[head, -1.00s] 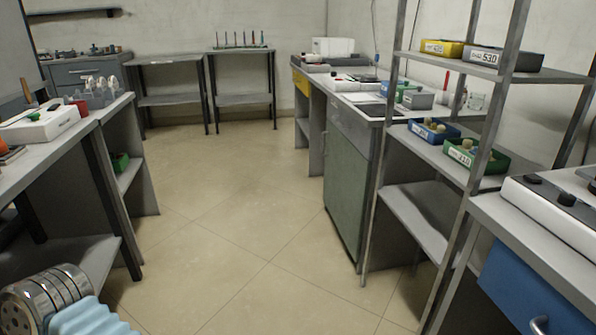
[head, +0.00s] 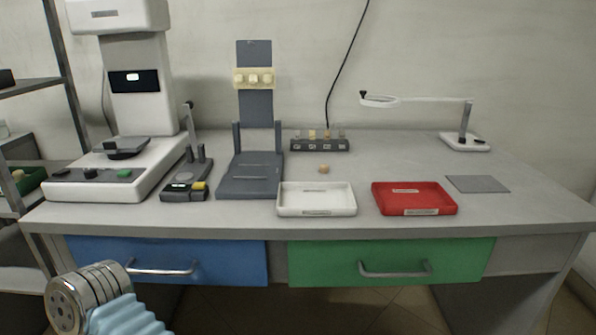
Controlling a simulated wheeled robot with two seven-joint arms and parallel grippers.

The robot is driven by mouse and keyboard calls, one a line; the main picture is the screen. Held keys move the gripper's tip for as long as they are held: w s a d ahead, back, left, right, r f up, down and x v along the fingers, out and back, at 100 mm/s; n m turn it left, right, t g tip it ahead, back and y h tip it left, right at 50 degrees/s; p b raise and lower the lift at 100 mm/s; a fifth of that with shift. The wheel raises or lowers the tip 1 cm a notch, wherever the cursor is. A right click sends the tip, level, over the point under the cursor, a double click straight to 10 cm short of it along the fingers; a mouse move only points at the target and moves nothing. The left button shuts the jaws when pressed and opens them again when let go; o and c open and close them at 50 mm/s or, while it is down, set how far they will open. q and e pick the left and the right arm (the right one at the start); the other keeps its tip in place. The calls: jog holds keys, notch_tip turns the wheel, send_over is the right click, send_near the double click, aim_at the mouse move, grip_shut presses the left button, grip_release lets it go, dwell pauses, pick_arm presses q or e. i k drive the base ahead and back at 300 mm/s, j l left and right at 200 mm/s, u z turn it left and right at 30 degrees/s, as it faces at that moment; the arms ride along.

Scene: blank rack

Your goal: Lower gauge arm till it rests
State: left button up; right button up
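A small dark gauge (head: 185,182) sits on the workbench at the left, between the big white instrument and a grey stand. It has a round light plate, a small lit display and a yellow button. Its thin gauge arm (head: 193,130) stands raised, nearly upright, with a dark knob at the top, clear of the plate. At the lower left a silvery round joint and blue sleeve of my arm show. No fingers of either gripper are in view.
A white instrument (head: 130,110) stands left. A grey stand (head: 250,178) holds pale pieces on its upright.

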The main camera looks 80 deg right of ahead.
aim_at(189, 106)
jog(key=z, duration=1.35)
jog(key=i+j+z, duration=0.1)
jog(key=z, duration=0.3)
jog(key=i+j+z, duration=0.1)
jog(key=z, duration=0.3)
